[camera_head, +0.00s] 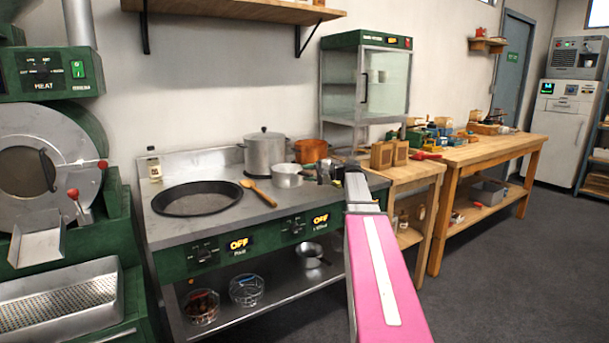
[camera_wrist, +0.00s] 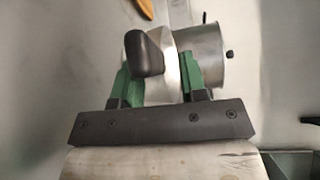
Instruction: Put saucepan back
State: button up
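A silver saucepan (camera_head: 287,175) is on the steel cooker top, right of the wooden spoon. My gripper (camera_head: 334,172) is just right of it, small and partly hidden by my pink arm. In the wrist view the two green fingers of my gripper (camera_wrist: 160,88) stand apart. A shiny metal piece with a black handle (camera_wrist: 145,52) lies between and beyond them. I cannot tell whether the fingers press on it. A steel pot (camera_wrist: 212,58) with black knobs is behind and right of it. A smaller pan (camera_head: 311,254) is on the shelf below.
A tall lidded pot (camera_head: 265,153) and a copper pot (camera_head: 310,151) stand behind the saucepan. A wide dark pan (camera_head: 195,198) and a wooden spoon (camera_head: 259,193) lie to the left. A wooden table (camera_head: 410,172) with boxes adjoins on the right.

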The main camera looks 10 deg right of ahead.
jog(key=v, duration=1)
jog(key=shift+s+d, duration=0.1)
jog(key=shift+d, duration=0.1)
dwell(1.0)
